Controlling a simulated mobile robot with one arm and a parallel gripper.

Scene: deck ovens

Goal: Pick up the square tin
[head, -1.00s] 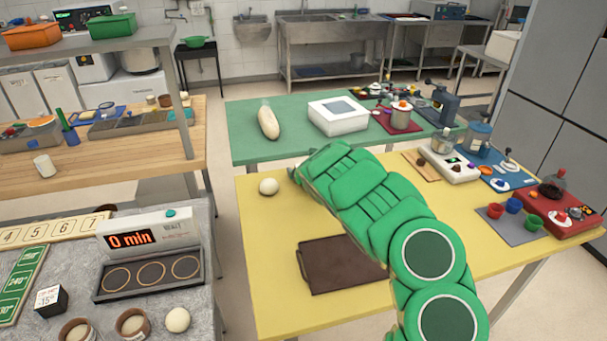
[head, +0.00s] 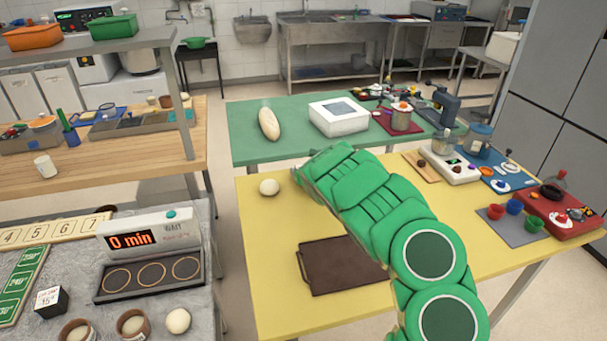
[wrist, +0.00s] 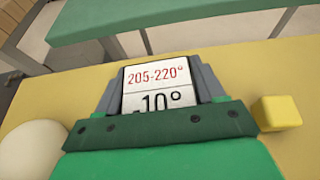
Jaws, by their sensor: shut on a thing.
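My gripper (wrist: 158,78) is shut on a block with a white printed face (wrist: 156,96) reading "205-220°" and "-10°", in the wrist view. The block sits between the two grey fingers, over the yellow table. Its lower part is hidden by my gripper, and I cannot tell whether it touches the table. In the head view my green arm hides the gripper and the block. A flat dark brown tray (head: 340,266) lies on the yellow table, partly behind my arm.
A pale ball (head: 269,187) lies near the left edge of the yellow table (head: 275,235). A yellow block (wrist: 277,113) is right of my gripper in the wrist view. Cups, boards and a scale crowd the table's right side. The front left of the table is clear.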

